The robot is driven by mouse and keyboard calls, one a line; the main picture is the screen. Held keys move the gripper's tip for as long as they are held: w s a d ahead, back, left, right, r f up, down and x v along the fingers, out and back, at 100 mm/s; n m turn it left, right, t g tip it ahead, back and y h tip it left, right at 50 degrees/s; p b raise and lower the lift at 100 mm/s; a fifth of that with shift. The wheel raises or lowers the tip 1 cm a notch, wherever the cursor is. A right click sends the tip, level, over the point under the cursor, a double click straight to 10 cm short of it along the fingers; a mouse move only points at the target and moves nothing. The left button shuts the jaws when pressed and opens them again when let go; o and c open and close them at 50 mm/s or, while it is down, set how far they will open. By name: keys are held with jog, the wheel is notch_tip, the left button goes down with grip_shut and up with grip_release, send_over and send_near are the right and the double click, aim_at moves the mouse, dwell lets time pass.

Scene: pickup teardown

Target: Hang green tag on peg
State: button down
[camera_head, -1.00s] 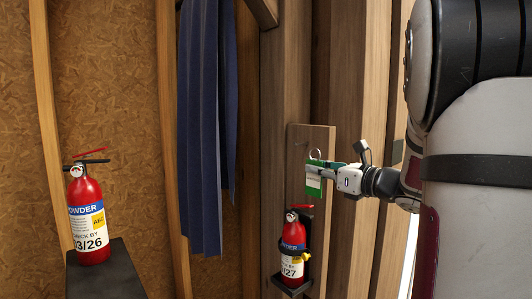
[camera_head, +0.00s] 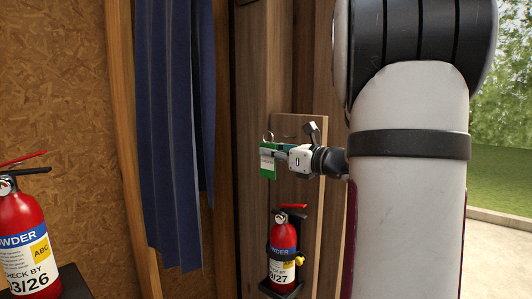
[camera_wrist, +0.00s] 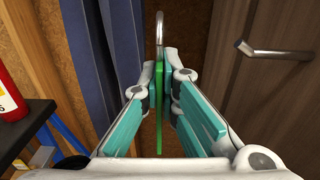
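The green tag (camera_head: 267,172) has a white label and a metal ring at its top. My gripper (camera_head: 279,155) is shut on it and holds it upright in front of the wooden board, above the small extinguisher. In the wrist view the tag (camera_wrist: 159,105) shows edge-on between the teal pads of my gripper (camera_wrist: 165,82), its ring standing up past the fingertips. A silver peg (camera_wrist: 262,52) sticks out of the wooden surface to the right of the tag, apart from the ring.
A small red extinguisher (camera_head: 283,250) sits in a bracket on the wooden board (camera_head: 313,190). A larger extinguisher (camera_head: 24,238) stands at left on a dark stand, which shows in the wrist view (camera_wrist: 28,128). A blue curtain (camera_head: 172,130) hangs left of the board.

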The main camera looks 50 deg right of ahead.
jog(key=d+f, duration=0.1)
jog(key=d, duration=0.5)
jog(key=shift+w+d+f, duration=0.2)
jog(key=shift+d+f, duration=0.05)
jog(key=shift+d, duration=0.15)
dwell(0.4)
jog(key=shift+f, duration=0.1)
dwell(0.6)
jog(key=c, duration=1.7)
grip_release()
jog(key=s, duration=0.8)
jog(key=s+d, duration=0.1)
jog(key=s, duration=0.3)
